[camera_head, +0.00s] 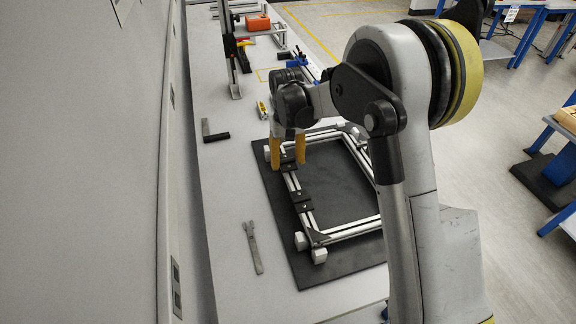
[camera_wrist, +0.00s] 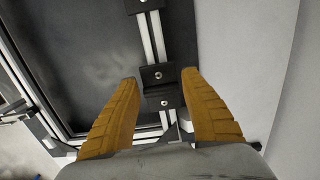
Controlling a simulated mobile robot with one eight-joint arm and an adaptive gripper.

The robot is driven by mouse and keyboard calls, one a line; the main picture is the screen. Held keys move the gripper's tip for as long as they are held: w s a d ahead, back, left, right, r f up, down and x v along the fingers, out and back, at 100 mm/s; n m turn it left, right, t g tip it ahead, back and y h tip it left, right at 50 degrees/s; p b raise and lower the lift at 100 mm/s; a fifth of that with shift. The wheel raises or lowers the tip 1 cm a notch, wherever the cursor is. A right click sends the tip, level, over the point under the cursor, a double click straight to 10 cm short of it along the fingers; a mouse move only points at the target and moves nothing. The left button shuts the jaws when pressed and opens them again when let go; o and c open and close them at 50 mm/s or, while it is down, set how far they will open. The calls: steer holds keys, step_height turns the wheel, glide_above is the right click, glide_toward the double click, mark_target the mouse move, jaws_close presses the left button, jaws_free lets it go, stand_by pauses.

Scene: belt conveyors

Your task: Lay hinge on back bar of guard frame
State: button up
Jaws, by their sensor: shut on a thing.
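The guard frame (camera_head: 351,231) is a rectangle of light metal bars with white corner blocks, lying on a dark mat (camera_head: 285,262). A black hinge (camera_wrist: 158,75) with screw holes is between the yellow fingers of my gripper (camera_wrist: 160,82), which is shut on it. It is over the bar on the wall side, at or very near its surface; any small gap cannot be told. In the head view my gripper (camera_head: 288,155) points down at the far part of that bar. A second black hinge (camera_head: 301,200) lies on the same bar, nearer the camera.
A flat grey tool (camera_head: 252,247) lies left of the mat, and a dark-and-metal square (camera_head: 214,134) lies further back. A small yellow item (camera_head: 262,110) and an orange box (camera_head: 257,22) are beyond. A wall runs along the left.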

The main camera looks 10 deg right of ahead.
steer(key=shift+f, duration=0.65)
steer(key=shift+f, duration=0.15)
steer(key=o, duration=1.3)
steer(key=shift+c, duration=0.2)
